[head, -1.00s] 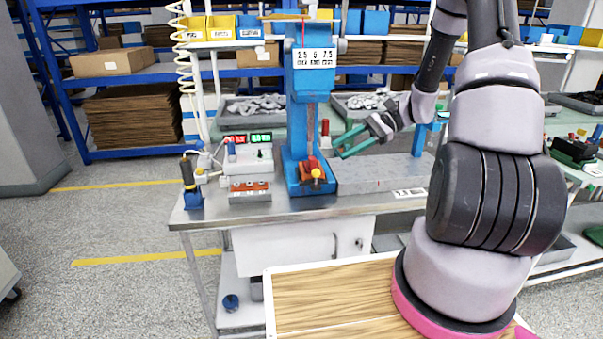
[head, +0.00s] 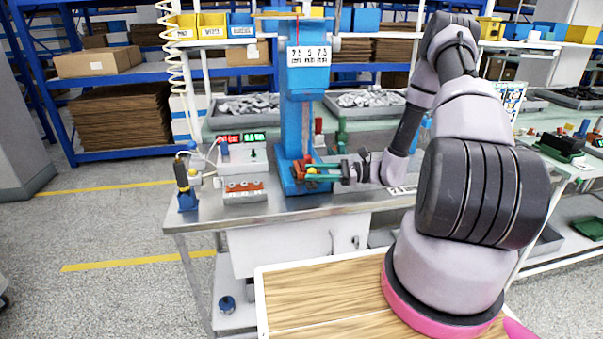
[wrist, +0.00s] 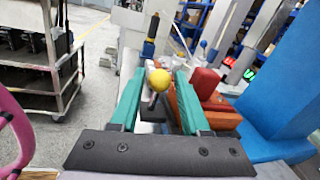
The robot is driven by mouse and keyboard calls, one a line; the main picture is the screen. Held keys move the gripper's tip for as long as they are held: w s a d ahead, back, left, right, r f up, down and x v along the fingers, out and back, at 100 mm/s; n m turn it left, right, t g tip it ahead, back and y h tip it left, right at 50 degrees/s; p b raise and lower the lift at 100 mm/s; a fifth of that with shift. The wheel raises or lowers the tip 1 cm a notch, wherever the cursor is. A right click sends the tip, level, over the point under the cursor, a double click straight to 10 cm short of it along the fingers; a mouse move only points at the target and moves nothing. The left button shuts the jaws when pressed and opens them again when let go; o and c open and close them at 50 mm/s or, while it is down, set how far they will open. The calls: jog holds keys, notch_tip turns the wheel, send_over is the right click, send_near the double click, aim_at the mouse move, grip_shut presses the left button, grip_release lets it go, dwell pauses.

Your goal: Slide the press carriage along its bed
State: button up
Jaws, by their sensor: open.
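The blue press (head: 291,120) stands on the metal bench. At its foot is the orange-red carriage (head: 298,170); it also shows in the wrist view (wrist: 192,108), with a red block on top. A yellow ball knob (wrist: 159,79) on a dark stem stands at the carriage's near side. My gripper (wrist: 158,74) is open, its green fingers one on each side of the knob. Gaps show between knob and fingers. In the head view my gripper (head: 311,172) reaches in from the right at the carriage and partly hides it. The bed under the carriage is mostly hidden.
A grey fixture with orange parts (head: 244,190) and red and green displays (head: 240,137) stand left of the press. The blue press column (wrist: 285,90) rises close on the right in the wrist view. A cart (wrist: 35,60) stands on the floor at left.

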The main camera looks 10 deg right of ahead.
jog(key=shift+w+a, duration=0.2)
jog(key=shift+a, duration=0.8)
jog(key=shift+w+a, duration=0.15)
jog(key=shift+a, duration=0.85)
grip_shut()
